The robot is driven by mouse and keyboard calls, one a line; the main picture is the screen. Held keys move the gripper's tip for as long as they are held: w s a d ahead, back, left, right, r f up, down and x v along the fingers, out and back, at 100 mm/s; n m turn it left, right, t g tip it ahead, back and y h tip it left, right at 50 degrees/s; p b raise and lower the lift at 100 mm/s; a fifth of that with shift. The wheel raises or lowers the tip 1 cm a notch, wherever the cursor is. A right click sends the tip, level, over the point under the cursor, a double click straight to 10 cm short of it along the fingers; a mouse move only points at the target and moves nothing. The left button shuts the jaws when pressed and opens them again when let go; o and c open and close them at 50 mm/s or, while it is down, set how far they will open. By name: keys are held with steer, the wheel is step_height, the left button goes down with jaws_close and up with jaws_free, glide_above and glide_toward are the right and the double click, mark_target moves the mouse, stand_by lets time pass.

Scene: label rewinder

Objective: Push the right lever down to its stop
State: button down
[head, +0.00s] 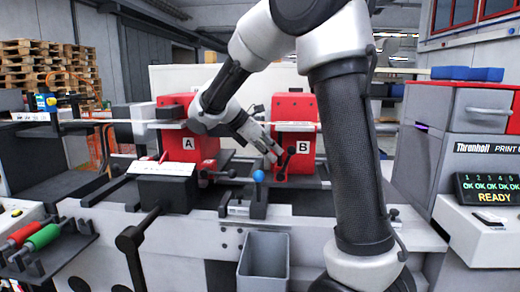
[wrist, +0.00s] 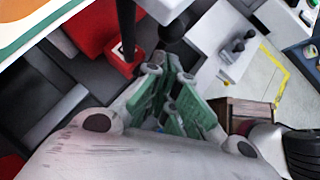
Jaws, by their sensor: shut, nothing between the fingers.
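The red unit marked B (head: 305,135) stands right of centre in the head view. A black lever with a round knob (head: 291,151), the right lever, rises at a tilt on its front, beside the B label. My gripper (head: 274,155) is just left of this lever, fingers together and empty; I cannot tell whether they touch it. In the wrist view my gripper (wrist: 176,90) shows greenish fingers closed together, pointing at a dark rounded part (wrist: 172,28) that may be the lever's knob. The red unit marked A (head: 190,145) stands to the left.
A blue-knobbed lever (head: 258,177) stands in front, between the units. A grey open bin (head: 263,262) is below the machine's front edge. A printer cabinet (head: 470,150) with a lit READY panel (head: 489,188) stands at right. Red and green rollers (head: 42,236) lie at lower left.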

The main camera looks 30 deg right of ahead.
steer(key=shift+d, duration=0.6)
steer(key=shift+s+d+r, duration=0.1)
steer(key=shift+s+d, duration=0.65)
steer(key=shift+d, duration=0.2)
steer(key=s+v, duration=0.1)
steer(key=v, duration=1.2)
steer(key=shift+w+a+f, duration=0.3)
steer(key=shift+a, duration=0.1)
